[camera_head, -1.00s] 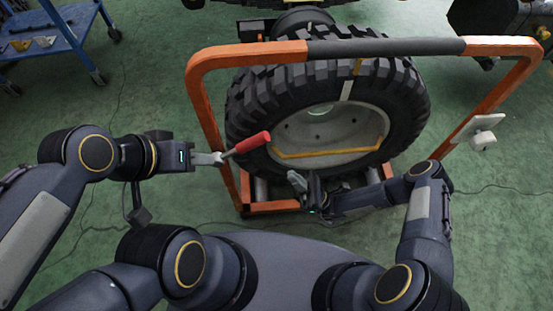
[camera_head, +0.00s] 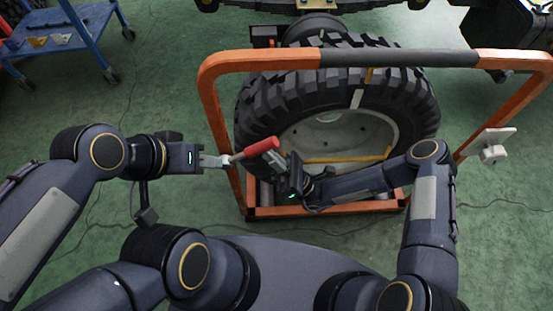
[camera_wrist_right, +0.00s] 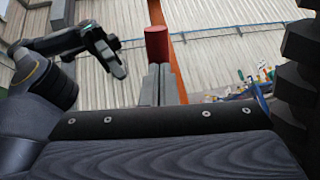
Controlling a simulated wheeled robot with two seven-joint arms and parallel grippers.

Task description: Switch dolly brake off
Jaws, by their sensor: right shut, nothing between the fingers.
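The dolly is an orange tube frame (camera_head: 215,125) around a large black tyre. A lever with a red grip (camera_head: 262,145) on a pale rod sticks out at its left side, and I take it for the brake lever. My left gripper (camera_head: 220,161) is at the rod's lower left end; whether they touch is unclear. My right gripper (camera_head: 272,157) is shut and empty, just below right of the red grip. In the right wrist view the red grip (camera_wrist_right: 157,42) shows beyond the right fingertips (camera_wrist_right: 159,72). The lever's base is hidden.
The tyre (camera_head: 300,95) fills most of the frame behind the lever. A white fixture (camera_head: 492,152) is on the frame's right post. A blue cart (camera_head: 72,38) stands at upper left. Green floor around it is mostly clear, with thin cables.

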